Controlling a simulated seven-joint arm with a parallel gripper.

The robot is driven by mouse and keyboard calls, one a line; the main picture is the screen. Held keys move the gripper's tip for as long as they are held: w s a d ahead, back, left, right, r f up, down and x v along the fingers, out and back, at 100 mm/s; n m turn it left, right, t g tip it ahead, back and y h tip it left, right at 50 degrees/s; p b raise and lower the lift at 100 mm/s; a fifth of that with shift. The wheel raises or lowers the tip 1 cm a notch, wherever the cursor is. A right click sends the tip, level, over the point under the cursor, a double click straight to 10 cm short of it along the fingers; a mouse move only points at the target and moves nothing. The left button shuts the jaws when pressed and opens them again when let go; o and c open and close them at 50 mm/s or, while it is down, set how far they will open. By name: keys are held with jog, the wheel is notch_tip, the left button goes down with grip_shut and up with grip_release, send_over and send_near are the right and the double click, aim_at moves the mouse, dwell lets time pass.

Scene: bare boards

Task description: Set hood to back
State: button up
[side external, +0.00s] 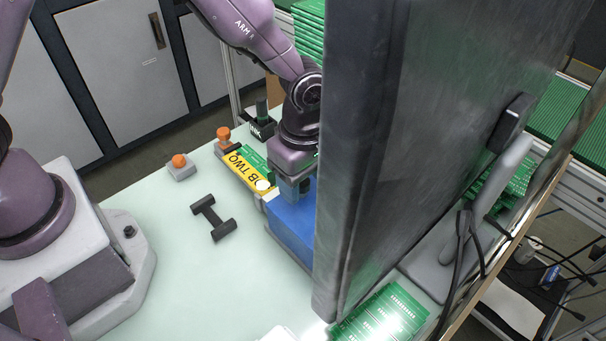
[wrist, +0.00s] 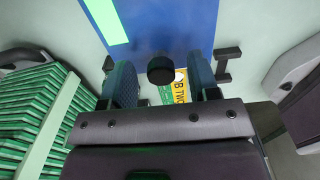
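No part is plainly marked as the hood. A blue box-like body (side external: 292,228) stands on the pale table, partly hidden behind a large dark panel in the side view. Its blue top with a pale green strip also shows in the wrist view (wrist: 188,28). A round black knob (wrist: 160,69) appears between the fingers of my gripper (wrist: 162,88), with a gap on either side. The fingers are apart and hold nothing that I can see. In the side view my gripper (side external: 292,186) points down at the blue body's far end; its tips are partly hidden.
The large dark panel (side external: 420,130) fills the right foreground. Green boards (side external: 380,318) lie at the front right.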

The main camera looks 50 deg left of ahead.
jog(key=shift+a, duration=0.1)
notch_tip(320, 180, up, 13)
dwell(0.5)
jog(key=s+a+r+m+t, duration=0.2)
jog(key=s+a+r+m, duration=0.3)
jog(key=s+a+m, duration=0.2)
jog(key=s+a+r+m+t, duration=0.3)
jog(key=s+a+r+m, duration=0.2)
jog(key=s+a+m, duration=0.3)
jog(key=a+m, duration=0.2)
jog(key=m, duration=0.1)
jog(key=shift+s+r+t, duration=0.2)
jog(key=shift+r+t, duration=0.1)
jog(key=shift+r, duration=0.1)
